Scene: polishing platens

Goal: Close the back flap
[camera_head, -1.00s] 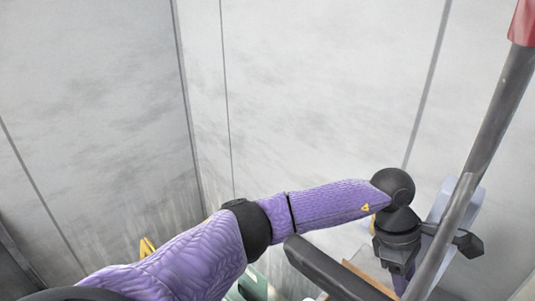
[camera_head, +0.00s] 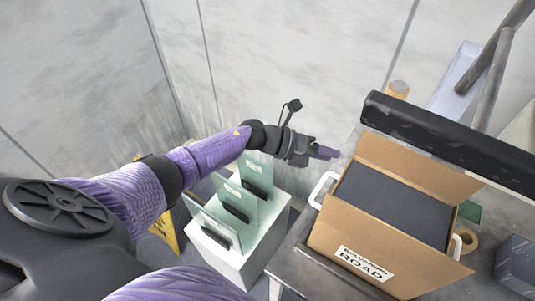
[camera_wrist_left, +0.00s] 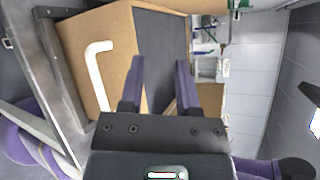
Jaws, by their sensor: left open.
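An open cardboard box (camera_head: 340,225) with a printed label sits on a grey table, holding a dark block (camera_head: 395,205). Its back flap (camera_head: 418,167) stands up and leans outward at the far side. The front flap (camera_head: 375,268) is folded outward. My left gripper (camera_head: 328,152) is open and empty, beyond the box's far left corner and apart from the back flap in the head view. In the left wrist view its purple fingers (camera_wrist_left: 160,75) show in front of the box (camera_wrist_left: 78,45) and its white handle (camera_wrist_left: 98,70). My right gripper is out of view.
A dark padded bar (camera_head: 450,140) runs behind the back flap. A white stand (camera_head: 235,255) with upright glass plates is left of the table. A tape roll (camera_head: 467,242) and a dark block (camera_head: 517,262) lie right of the box. A yellow sign (camera_head: 165,232) is on the floor.

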